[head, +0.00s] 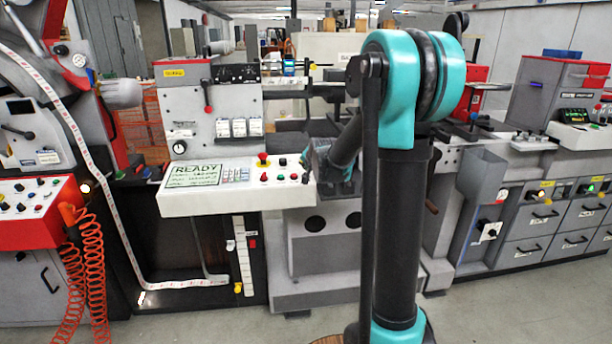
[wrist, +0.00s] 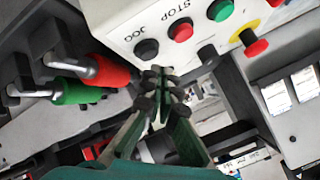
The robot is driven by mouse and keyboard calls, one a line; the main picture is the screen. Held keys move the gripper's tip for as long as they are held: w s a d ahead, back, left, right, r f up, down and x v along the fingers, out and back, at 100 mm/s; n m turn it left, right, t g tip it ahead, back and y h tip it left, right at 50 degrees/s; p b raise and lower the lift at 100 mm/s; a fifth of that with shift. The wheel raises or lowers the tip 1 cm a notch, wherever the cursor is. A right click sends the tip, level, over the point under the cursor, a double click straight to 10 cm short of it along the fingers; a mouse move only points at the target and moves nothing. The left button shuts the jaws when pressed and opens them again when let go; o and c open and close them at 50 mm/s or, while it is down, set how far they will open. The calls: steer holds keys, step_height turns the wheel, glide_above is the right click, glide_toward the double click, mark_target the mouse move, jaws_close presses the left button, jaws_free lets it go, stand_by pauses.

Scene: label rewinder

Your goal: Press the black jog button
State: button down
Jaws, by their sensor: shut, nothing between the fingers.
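The black jog button (wrist: 146,49) is on a white panel in the wrist view, beside the printed word JOG. My gripper (wrist: 157,74) is shut and empty, with its fingertips just below the button in the picture. A gap shows between the tips and the button, and no contact is visible. In the head view, the white control panel (head: 240,196) stands left of my arm, and its small buttons are hard to tell apart there. My gripper is partly hidden behind my arm in that view.
A red STOP button (wrist: 180,31), a green button (wrist: 220,10) and a red emergency stop (wrist: 256,46) with a yellow collar share the panel. A black knob (wrist: 208,56) sits at its lower edge. Red (wrist: 110,70) and green (wrist: 80,91) handles lie left of my gripper.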

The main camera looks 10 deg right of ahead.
steer(key=shift+f, duration=0.15)
steer(key=shift+w+f, duration=0.1)
steer(key=shift+f, duration=0.15)
steer(key=shift+f, duration=0.45)
stand_by(0.8)
steer(key=shift+r, duration=0.85)
steer(key=shift+s+r, duration=0.25)
steer(key=shift+r, duration=1)
steer(key=shift+s+r, duration=0.2)
steer(key=shift+r, duration=1.05)
steer(key=shift+s, duration=0.1)
steer(key=s+d+f+n+g, duration=0.1)
steer(key=s+f, duration=0.5)
steer(key=s, duration=0.7)
steer(key=s+d+f+n+g, duration=0.1)
steer(key=s+f+n+g, duration=0.2)
steer(key=s+f, duration=0.4)
steer(key=s+d+f+n+g+h, duration=0.1)
steer(key=s+f, duration=0.5)
steer(key=s, duration=1.4)
steer(key=d+n+g, duration=0.1)
steer(key=n, duration=0.1)
steer(key=shift+s+f+n+g, duration=0.15)
steer(key=shift+f+n+g, duration=0.15)
steer(key=shift+n, duration=0.1)
